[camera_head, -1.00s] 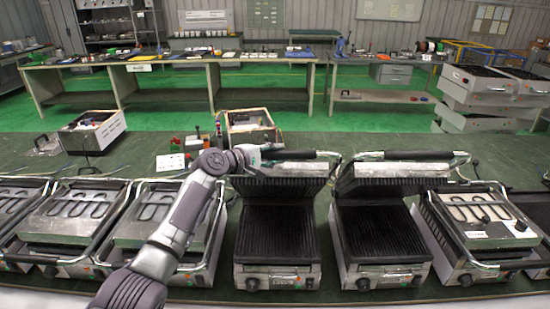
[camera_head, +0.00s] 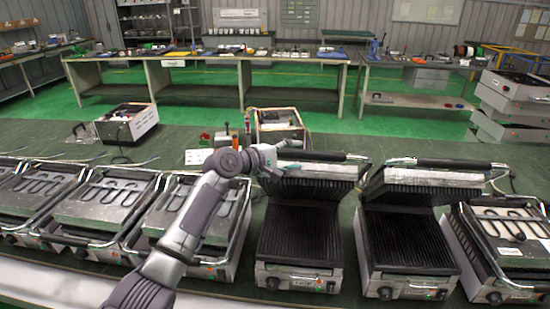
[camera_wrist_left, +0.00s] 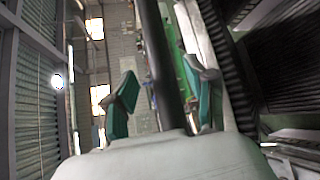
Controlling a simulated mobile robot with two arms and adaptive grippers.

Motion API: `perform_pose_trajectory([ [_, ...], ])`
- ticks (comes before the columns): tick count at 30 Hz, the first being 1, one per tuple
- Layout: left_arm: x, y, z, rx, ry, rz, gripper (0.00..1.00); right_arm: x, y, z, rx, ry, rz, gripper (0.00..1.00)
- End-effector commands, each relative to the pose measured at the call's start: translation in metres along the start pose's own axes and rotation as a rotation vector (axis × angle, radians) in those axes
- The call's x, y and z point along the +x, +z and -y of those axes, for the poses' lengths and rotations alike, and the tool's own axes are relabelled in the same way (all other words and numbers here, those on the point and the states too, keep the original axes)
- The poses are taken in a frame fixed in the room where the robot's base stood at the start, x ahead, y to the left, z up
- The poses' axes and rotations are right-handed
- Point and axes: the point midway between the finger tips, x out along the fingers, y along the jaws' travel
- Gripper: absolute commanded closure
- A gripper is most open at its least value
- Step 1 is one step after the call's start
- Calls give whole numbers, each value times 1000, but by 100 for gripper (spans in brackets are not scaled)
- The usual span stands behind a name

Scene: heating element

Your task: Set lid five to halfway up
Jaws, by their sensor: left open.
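An open grill with a black ribbed lower plate (camera_head: 300,233) stands at the centre of the row. Its ribbed lid (camera_head: 318,182) is raised and tilted, with a dark handle bar (camera_head: 325,156) along its upper edge. No number is readable on the lids. My left gripper (camera_head: 268,160) is at the left end of this handle. In the left wrist view, the gripper (camera_wrist_left: 160,80) is open, with teal-padded fingers on either side of a long dark bar (camera_wrist_left: 160,45). Contact with the bar cannot be told. My right gripper is not in view.
Another open grill (camera_head: 408,238) with a raised lid (camera_head: 425,180) stands close on the right. Closed grills (camera_head: 190,212) line the left, and another (camera_head: 512,240) stands at the far right. An open box (camera_head: 280,122) and small tools sit behind the row.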

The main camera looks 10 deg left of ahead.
Motion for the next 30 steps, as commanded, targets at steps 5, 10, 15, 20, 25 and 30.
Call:
perform_pose_trajectory([
  [5,-40,-1,0,2,2,-2,44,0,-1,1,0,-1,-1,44],
  [10,-66,-1,0,2,2,-2,44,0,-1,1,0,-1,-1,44],
  [15,-76,0,-1,0,2,-1,44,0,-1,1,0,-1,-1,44],
  [20,-77,0,-1,0,2,-1,44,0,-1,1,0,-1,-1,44],
  [25,-77,0,1,3,-1,-1,44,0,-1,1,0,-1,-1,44],
  [30,-79,9,53,106,-80,-13,44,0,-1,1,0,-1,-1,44],
])
